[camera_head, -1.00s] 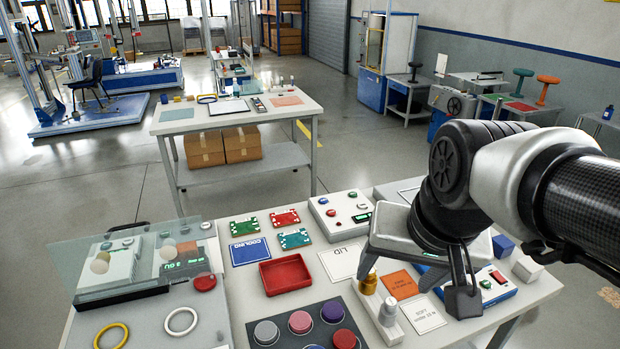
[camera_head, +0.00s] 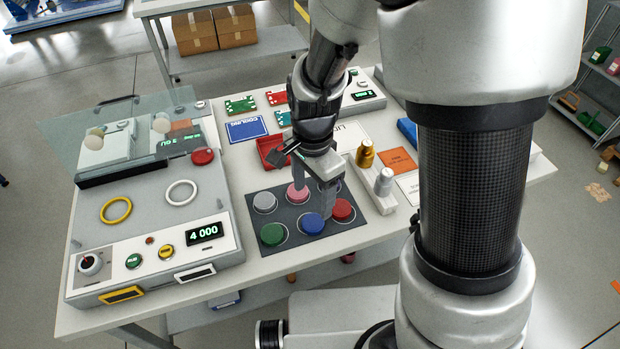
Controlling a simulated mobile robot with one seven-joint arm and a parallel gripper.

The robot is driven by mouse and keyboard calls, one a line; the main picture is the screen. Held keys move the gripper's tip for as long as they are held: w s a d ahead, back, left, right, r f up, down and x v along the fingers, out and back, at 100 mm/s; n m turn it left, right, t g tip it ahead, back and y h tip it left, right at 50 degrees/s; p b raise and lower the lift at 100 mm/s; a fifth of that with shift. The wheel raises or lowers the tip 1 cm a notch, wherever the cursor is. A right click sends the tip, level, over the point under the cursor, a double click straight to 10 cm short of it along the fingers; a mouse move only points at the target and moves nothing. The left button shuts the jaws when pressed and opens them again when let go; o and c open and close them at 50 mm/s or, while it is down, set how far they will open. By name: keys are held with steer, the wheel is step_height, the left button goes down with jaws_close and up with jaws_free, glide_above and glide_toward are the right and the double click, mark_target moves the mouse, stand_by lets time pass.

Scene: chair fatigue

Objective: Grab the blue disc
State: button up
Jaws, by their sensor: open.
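The blue disc (camera_head: 311,225) lies in the front row of a dark grey mat (camera_head: 257,246), between the green disc (camera_head: 272,234) on its left and the red disc (camera_head: 343,209) on its right. My gripper (camera_head: 313,201) is open, pointing down over the mat. The grey disc (camera_head: 265,202) is at the back left. A purplish disc behind my gripper is mostly hidden.
A red tray (camera_head: 268,147) is behind the mat, partly hidden by my arm. To the right stands a white holder with a gold bottle (camera_head: 365,154) and a white bottle (camera_head: 384,181). A control panel (camera_head: 152,250) with buttons and rings fills the left. My arm blocks the right side.

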mark_target(313, 221)
step_height(313, 221, down, 10)
steer(key=shift+d+r+b, duration=0.1)
steer(key=shift+b, duration=0.45)
steer(key=c, duration=1.2)
